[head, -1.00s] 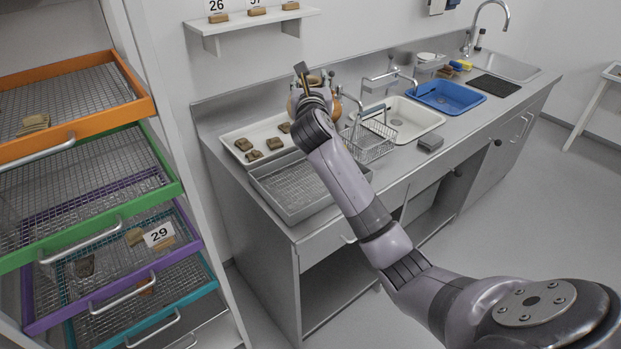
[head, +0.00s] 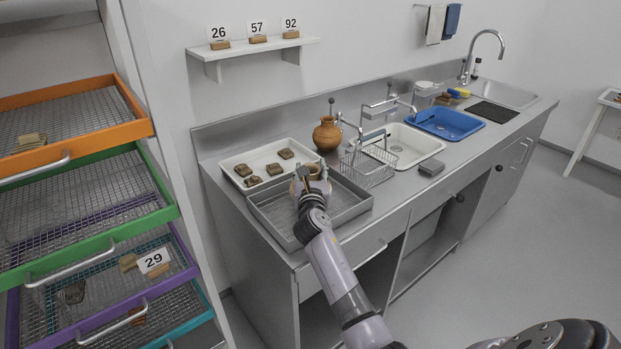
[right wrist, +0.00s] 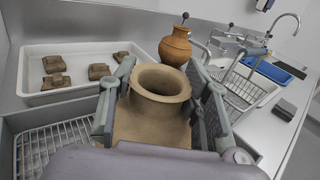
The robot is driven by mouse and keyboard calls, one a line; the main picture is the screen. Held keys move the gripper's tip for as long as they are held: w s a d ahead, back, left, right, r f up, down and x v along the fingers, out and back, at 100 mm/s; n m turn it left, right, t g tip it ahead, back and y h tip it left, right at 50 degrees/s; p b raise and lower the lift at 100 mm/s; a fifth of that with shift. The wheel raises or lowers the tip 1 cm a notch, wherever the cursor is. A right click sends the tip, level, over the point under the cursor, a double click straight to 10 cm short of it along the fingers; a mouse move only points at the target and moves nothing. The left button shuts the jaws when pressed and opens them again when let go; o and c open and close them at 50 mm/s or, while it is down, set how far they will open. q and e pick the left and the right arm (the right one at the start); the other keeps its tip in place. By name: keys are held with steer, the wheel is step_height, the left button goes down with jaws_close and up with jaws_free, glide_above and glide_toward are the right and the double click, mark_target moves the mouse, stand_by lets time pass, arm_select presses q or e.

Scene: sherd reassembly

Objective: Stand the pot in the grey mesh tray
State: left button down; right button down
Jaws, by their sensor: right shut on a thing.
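A tan-brown pot (head: 309,169) with a wide round mouth is held upright in my right gripper (head: 313,186). In the right wrist view the pot (right wrist: 150,126) sits between the two fingers, which press on its sides. The grey mesh tray (head: 273,217) lies on the steel counter, empty of other things, and the pot is over its back part. The pot's base is hidden by the gripper, so I cannot tell whether it touches the mesh. My left gripper is not in view.
A white tray (head: 235,163) with several sherds lies behind the mesh tray. An orange-brown jug (head: 326,134) stands right of it. A wire rack (head: 371,168) and a white basin (head: 417,144) are further right. Drawers (head: 75,185) stand at the left.

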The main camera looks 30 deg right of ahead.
steer(key=shift+w+f, duration=0.1)
steer(key=shift+f, duration=0.55)
steer(key=c, duration=0.9)
jaws_free()
steer(key=shift+o, duration=0.2)
steer(key=v, duration=1.2)
